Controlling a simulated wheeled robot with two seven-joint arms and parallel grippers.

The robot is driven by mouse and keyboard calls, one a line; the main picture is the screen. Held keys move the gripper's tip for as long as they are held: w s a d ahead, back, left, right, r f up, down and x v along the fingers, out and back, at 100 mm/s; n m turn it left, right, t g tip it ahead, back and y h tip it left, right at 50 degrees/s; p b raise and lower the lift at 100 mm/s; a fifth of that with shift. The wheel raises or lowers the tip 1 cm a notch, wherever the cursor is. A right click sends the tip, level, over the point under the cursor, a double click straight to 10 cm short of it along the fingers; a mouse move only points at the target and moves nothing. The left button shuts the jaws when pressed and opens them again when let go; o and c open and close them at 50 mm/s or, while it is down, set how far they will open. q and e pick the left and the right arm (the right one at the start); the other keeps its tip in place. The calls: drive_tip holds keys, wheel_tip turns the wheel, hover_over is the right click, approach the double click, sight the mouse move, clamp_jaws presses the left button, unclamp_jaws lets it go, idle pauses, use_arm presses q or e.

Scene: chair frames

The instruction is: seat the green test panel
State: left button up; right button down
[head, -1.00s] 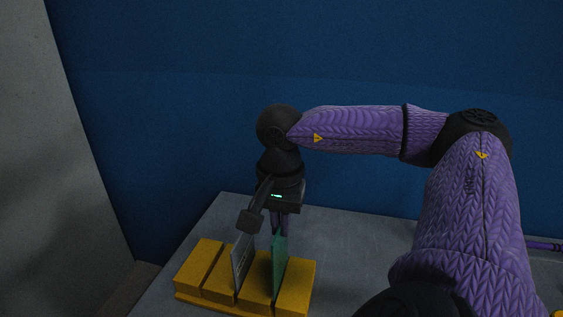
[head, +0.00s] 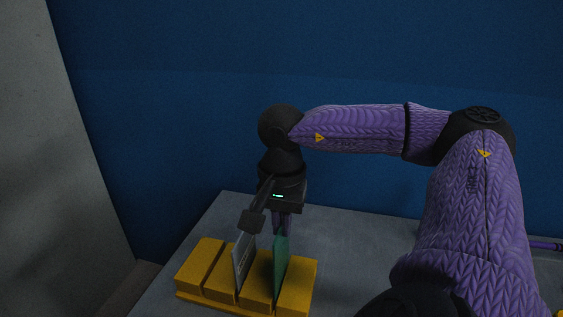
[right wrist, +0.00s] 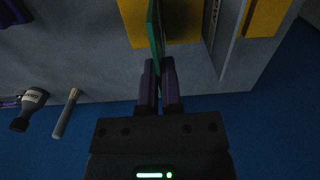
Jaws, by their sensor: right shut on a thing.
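The green test panel (head: 281,267) stands upright at the yellow slotted rack (head: 295,291), in the gap between the two rightmost blocks. I cannot tell how deep its lower edge sits. My right gripper (head: 281,234) is above the rack, pointing down, shut on the panel's upper rear end. In the right wrist view the panel (right wrist: 154,35) shows edge-on, running out from between the purple fingers (right wrist: 159,88). My left gripper is not in view.
A grey panel (head: 243,264) stands in the rack's slot to the left, close to the green one. A dark labelled tool (right wrist: 30,106) and a grey cylinder (right wrist: 66,114) lie on the table. The grey tabletop (head: 355,250) right of the rack is clear.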

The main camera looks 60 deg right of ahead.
sight(284, 240)
drive_tip(key=shift+w+d+f+b, duration=0.1)
drive_tip(key=shift+d+f+b, duration=0.15)
drive_tip(key=shift+f+b, duration=0.65)
drive_tip(key=shift+d+f+b, duration=0.25)
drive_tip(key=shift+f+b, duration=0.35)
drive_tip(key=shift+f, duration=0.5)
drive_tip(key=shift+d+f+b, duration=0.1)
drive_tip(key=shift+f+b, duration=0.2)
drive_tip(key=shift+f, duration=0.1)
drive_tip(key=r+p, duration=0.1)
drive_tip(key=r, duration=0.1)
drive_tip(key=a+r+p, duration=0.1)
drive_tip(key=r+p, duration=0.1)
drive_tip(key=shift+a, duration=0.1)
drive_tip(key=shift+r+p, duration=0.6)
drive_tip(key=shift+r, duration=0.1)
